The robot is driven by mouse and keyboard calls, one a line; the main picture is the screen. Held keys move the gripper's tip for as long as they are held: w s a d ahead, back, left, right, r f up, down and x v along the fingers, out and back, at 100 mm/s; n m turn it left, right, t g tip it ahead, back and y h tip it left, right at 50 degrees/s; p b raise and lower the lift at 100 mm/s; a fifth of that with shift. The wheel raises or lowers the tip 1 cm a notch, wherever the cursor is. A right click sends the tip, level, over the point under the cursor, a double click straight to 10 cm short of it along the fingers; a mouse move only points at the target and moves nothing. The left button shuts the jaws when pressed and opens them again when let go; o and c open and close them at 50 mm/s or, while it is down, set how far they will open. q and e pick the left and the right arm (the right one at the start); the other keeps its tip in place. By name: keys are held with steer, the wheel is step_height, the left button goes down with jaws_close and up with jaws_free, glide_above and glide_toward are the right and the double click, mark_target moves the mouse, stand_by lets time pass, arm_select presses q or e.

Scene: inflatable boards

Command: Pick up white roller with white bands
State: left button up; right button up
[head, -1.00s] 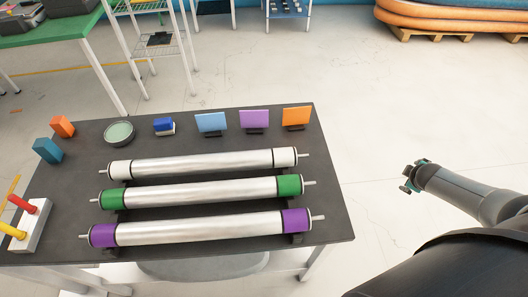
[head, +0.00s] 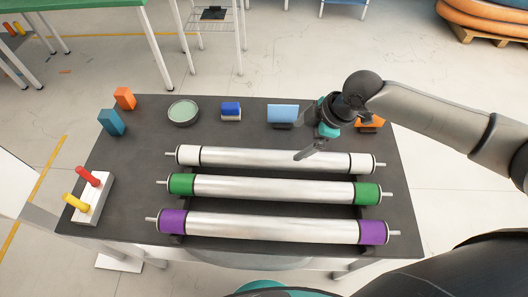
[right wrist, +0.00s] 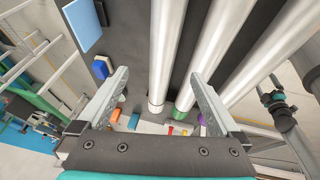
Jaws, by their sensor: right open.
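The white roller with white bands (head: 250,158) is the farthest of three silver rollers on the dark table (head: 130,190). It lies level on supports, with a white band near each end. My right gripper (head: 304,153) is open and empty above this roller, right of its middle, and covers a little of it. In the right wrist view, the white roller (right wrist: 165,50) runs between the two open fingers (right wrist: 157,75), beyond the fingertips.
The green-banded roller (head: 270,189) and purple-banded roller (head: 270,228) lie parallel, nearer me. Behind are a round dish (head: 183,112), a blue block (head: 231,110), a blue panel (head: 283,114) and an orange panel (head: 370,123), partly hidden by my arm. Orange and teal blocks stand left.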

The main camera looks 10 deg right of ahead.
glide_toward(279, 155)
steer(key=shift+x, duration=1.2)
steer(key=b+x, duration=0.1)
steer(key=x, duration=0.2)
steer(key=shift+w+f, duration=0.15)
steer(key=shift+f, duration=0.15)
steer(key=shift+w+a+f, duration=0.15)
steer(key=shift+a+f, duration=0.1)
steer(key=shift+f, duration=0.3)
arm_select(q)
steer(key=shift+s+d+f, duration=0.9)
steer(key=shift+s+d, duration=0.15)
steer(key=shift+s, duration=0.15)
arm_select(e)
steer(key=shift+x, duration=2.4)
steer(key=shift+c, duration=0.4)
jaws_close()
arm_select(q)
steer(key=shift+s, duration=0.2)
arm_select(e)
steer(key=shift+r, duration=0.15)
